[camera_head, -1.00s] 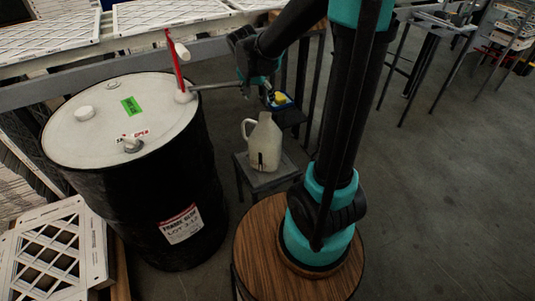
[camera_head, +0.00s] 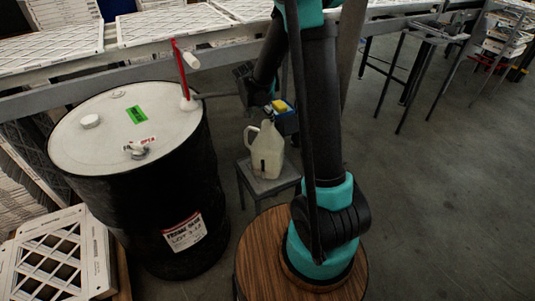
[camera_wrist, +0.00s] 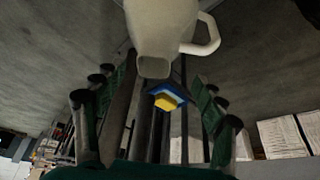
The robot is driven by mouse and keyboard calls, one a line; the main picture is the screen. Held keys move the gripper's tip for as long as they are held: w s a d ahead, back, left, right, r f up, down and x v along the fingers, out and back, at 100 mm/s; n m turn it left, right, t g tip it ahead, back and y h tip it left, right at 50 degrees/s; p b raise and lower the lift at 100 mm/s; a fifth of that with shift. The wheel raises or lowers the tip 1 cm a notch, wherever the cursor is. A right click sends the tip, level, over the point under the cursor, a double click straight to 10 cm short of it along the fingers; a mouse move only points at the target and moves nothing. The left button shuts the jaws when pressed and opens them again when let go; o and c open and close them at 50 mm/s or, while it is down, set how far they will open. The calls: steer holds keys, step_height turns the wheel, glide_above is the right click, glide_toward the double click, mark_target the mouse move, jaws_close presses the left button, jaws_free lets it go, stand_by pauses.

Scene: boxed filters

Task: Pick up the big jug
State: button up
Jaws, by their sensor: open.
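The big jug (camera_head: 267,152) is off-white with a side handle and stands upright on a small grey stool (camera_head: 270,183), right of the black drum. In the wrist view the jug (camera_wrist: 163,25) shows at the top centre, with its mouth and handle in sight. My gripper (camera_wrist: 155,100) is open, with its fingers to the left and right below the jug's mouth; nothing is between them. In the head view my arm's end hangs just above the jug, and the fingertips are hard to make out there.
The black drum (camera_head: 150,200) with a white lid and a red-handled pump (camera_head: 183,75) stands left of the jug. A blue and yellow item (camera_head: 282,108) is close behind the jug. White filters (camera_head: 55,255) lie at lower left.

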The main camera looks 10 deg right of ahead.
mark_target(267, 124)
steer(key=shift+d+x, duration=0.2)
steer(key=shift+x, duration=1.35)
steer(key=shift+d+x, duration=0.15)
steer(key=shift+x, duration=1.35)
steer(key=shift+s, duration=0.15)
steer(key=shift+r, duration=0.1)
jaws_close()
